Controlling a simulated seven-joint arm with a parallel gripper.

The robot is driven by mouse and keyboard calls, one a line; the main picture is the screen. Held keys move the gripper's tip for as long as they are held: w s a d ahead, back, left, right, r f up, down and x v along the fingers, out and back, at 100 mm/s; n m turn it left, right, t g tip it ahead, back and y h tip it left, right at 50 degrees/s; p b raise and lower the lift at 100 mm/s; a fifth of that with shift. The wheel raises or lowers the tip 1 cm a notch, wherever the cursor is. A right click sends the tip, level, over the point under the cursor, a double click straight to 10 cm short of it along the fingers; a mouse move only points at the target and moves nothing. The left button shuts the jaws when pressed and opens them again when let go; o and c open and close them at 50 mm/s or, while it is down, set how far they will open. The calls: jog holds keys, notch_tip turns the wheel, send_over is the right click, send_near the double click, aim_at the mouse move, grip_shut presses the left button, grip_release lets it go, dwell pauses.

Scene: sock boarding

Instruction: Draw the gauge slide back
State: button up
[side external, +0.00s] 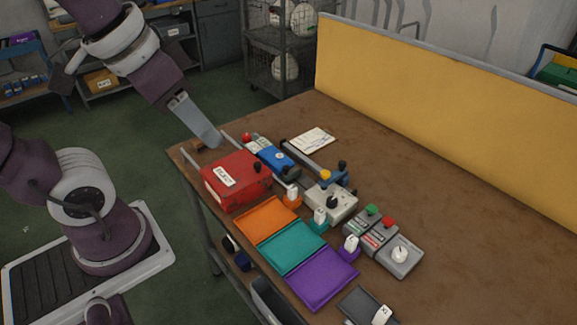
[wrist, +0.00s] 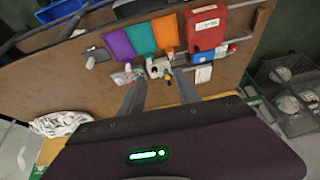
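No part is plainly marked as the gauge slide. A blue block with a white round dial (side external: 279,156) sits behind the red box, with a red knob (side external: 246,137) at its far end. A grey bar (side external: 305,154) runs beside it toward a blue piece with a black knob (side external: 342,165). The red box (side external: 237,180) has a white label and a dark knob and sits among grey rails. My gripper (side external: 213,143) is over the table's far left corner, apart from these things. In the wrist view its two fingers (wrist: 155,82) stand apart with nothing seen held.
Orange (side external: 265,219), teal (side external: 293,246) and purple (side external: 322,277) trays lie along the near edge. A grey box with a black knob (side external: 330,202) and green and red buttons (side external: 380,215) stand behind. A yellow panel (side external: 450,90) bounds the back. The right tabletop is clear.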

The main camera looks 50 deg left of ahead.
jog(key=w+a+f+g, duration=0.2)
jog(key=w+a, duration=0.1)
jog(key=w, duration=0.8)
jog(key=m+g, duration=0.2)
jog(key=g, duration=0.1)
send_over(287, 167)
notch_tip(287, 167, down, 19)
jog(key=shift+s+f, duration=0.1)
jog(key=shift+s, duration=0.05)
notch_tip(287, 167, down, 7)
jog(key=shift+a+f, duration=0.1)
jog(key=shift+a, duration=0.05)
jog(key=shift+f, duration=0.45)
grip_shut()
